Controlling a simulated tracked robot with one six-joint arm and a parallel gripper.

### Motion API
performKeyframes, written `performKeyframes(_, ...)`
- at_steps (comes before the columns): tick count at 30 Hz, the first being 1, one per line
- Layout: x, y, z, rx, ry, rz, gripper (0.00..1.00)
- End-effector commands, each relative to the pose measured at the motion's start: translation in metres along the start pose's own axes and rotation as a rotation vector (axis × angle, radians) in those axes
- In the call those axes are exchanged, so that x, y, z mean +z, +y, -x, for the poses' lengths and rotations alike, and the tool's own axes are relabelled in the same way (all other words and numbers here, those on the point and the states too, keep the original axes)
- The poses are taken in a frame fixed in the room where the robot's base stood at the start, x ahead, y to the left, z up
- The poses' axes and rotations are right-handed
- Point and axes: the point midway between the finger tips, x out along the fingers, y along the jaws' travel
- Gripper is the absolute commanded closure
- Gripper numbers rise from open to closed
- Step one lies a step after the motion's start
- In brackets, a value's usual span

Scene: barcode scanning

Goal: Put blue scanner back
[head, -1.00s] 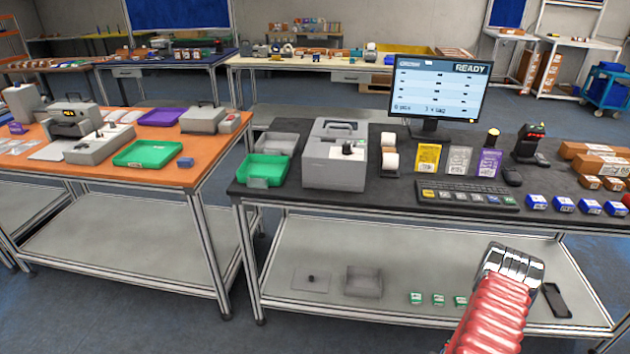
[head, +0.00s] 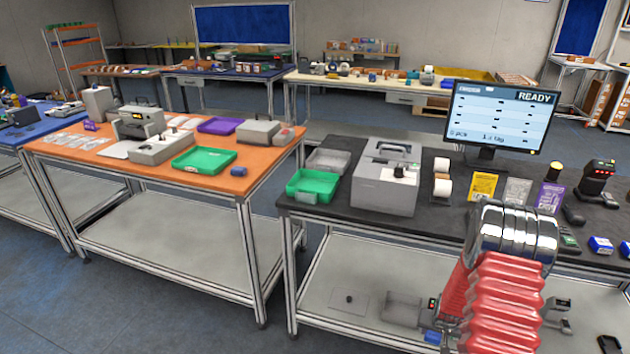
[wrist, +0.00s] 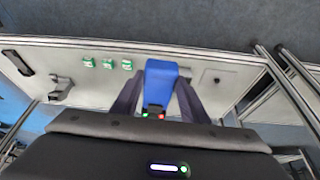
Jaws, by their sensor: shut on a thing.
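The blue scanner (wrist: 161,78) is held between the two dark fingers of my gripper (wrist: 158,92) in the wrist view. Red and green lights show at its near end. In the head view my red arm hides most of my gripper, and only a small blue part of the scanner (head: 432,337) shows beside it, low over or in front of the lower shelf. A grey stand-like piece (wrist: 61,87) lies on the shelf at the left in the wrist view; I cannot tell whether it is the scanner's holder.
The black tabletop (head: 425,205) above is crowded. An orange table (head: 90,165) stands left, with floor between the tables.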

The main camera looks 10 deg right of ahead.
Motion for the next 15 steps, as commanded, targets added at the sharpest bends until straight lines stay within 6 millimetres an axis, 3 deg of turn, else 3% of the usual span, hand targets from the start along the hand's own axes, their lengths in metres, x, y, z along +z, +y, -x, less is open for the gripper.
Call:
performKeyframes(6, -0.024, -0.059, 0.048, -0.039, 0.006, 0.086, 0.89)
performKeyframes(15, -0.036, -0.135, 0.116, -0.089, 0.006, 0.202, 0.89)
